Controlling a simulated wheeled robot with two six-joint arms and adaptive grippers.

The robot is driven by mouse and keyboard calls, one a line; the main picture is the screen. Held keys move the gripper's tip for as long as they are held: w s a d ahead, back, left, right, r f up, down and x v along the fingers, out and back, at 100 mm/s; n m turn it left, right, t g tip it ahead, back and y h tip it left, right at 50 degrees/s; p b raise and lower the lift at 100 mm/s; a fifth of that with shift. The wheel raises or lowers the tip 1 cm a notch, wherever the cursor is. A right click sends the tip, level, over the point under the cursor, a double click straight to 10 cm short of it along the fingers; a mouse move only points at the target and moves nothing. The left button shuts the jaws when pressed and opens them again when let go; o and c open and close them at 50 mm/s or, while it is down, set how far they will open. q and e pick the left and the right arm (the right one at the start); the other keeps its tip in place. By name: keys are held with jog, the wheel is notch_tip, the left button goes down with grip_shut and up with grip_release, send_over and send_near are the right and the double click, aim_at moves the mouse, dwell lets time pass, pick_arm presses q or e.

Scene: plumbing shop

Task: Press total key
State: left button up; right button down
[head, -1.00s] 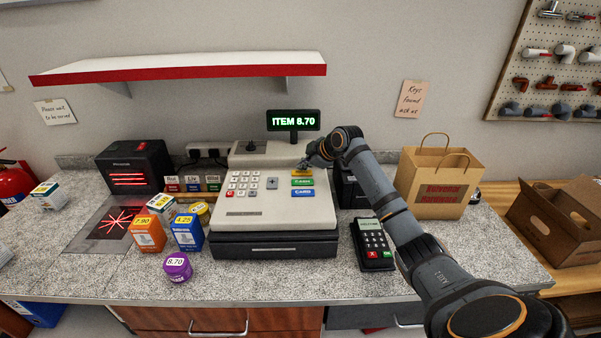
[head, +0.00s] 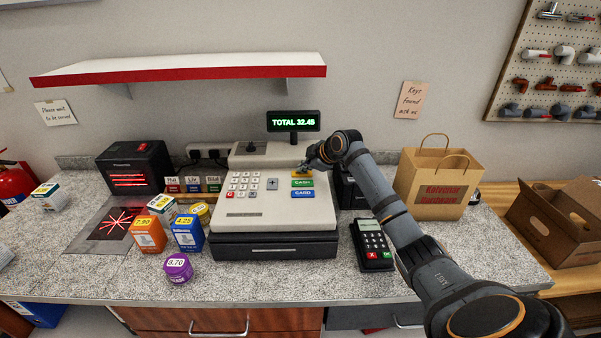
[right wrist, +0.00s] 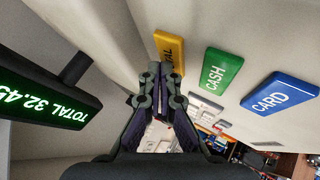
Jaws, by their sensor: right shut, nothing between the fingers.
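The cash register (head: 255,215) stands on the counter. Its yellow total key (head: 303,175) is at the top of the key column, partly hidden by my right gripper (head: 304,166). In the right wrist view the yellow key (right wrist: 169,48) shows just beyond the fingertips of my right gripper (right wrist: 158,72), which are shut and empty. I cannot tell whether they touch the key. The display (head: 293,121) reads TOTAL 32.45 in green. My left gripper is not in view.
The green cash key (head: 302,184) and blue card key (head: 303,194) sit below the yellow one. A card terminal (head: 373,245) lies right of the register. Several priced boxes and a purple tub (head: 177,268) stand left. A paper bag (head: 438,184) stands right.

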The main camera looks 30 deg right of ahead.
aim_at(304, 174)
jog(key=shift+r, duration=0.45)
notch_tip(304, 174, up, 6)
jog(key=p, duration=0.6)
dwell(0.5)
